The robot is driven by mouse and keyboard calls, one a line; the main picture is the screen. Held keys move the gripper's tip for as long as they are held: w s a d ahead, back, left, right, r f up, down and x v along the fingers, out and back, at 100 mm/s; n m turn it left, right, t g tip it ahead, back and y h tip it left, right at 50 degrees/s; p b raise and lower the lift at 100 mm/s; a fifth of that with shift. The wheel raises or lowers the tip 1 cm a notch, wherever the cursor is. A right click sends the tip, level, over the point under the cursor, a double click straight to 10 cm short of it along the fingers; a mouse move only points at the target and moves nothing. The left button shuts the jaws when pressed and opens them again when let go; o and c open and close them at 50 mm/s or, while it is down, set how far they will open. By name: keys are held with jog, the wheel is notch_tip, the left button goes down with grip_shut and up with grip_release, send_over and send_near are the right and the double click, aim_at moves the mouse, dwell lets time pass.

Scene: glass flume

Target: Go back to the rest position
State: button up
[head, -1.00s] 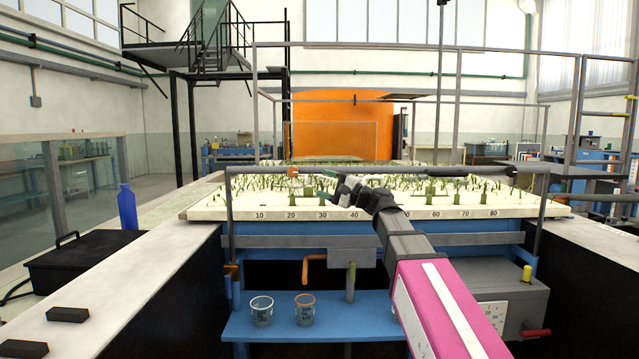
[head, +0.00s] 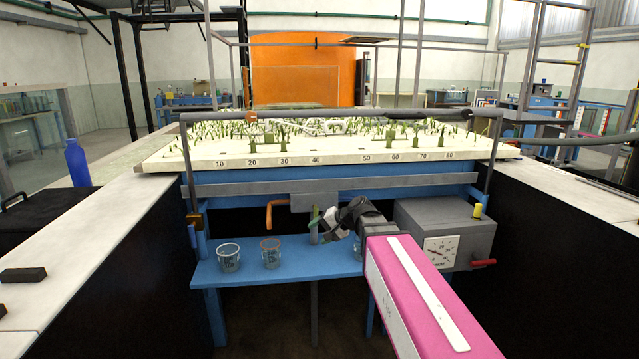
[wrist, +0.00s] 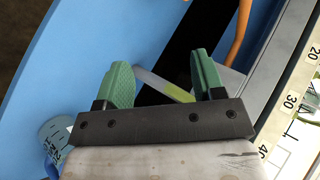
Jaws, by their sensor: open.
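My gripper (head: 325,222) is low in front of the flume, above the blue shelf (head: 205,272). In the wrist view its two green fingers (wrist: 162,70) are spread apart, and neither is closed on anything. A grey-green rod (wrist: 165,86) shows in the gap between them; I cannot tell whether it touches a finger. My pink arm link reaches in from the lower right of the head view and hides part of the shelf.
Two small beakers, a clear one (head: 228,258) and an orange-rimmed one (head: 270,254), stand on the shelf. An orange bent pipe (head: 280,212) hangs above. A grey dial box (head: 440,235) is at right. White ledges (head: 70,245) flank me.

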jog(key=s+d+f+h, duration=0.1)
jog(key=s+d+f, duration=0.1)
jog(key=f, duration=0.2)
jog(key=s+d+f+g+h, duration=0.1)
jog(key=s+d+f+h, duration=0.1)
jog(key=d+f, duration=0.1)
jog(key=s+d+f+n+h, duration=0.1)
jog(key=s+d+f, duration=0.1)
jog(key=f, duration=0.3)
jog(key=shift+d+f+g+h, duration=0.3)
jog(key=shift+d+g, duration=0.1)
jog(key=shift+d, duration=0.25)
jog(key=s+d+f+n+g+h, duration=0.1)
jog(key=s+d+f+g+h, duration=0.1)
jog(key=s+d+f+h, duration=0.3)
jog(key=s+d+f, duration=0.3)
jog(key=d+f, duration=0.2)
jog(key=shift+s+d+n, duration=0.25)
jog(key=shift+d+n, duration=0.1)
jog(key=shift+n, duration=0.05)
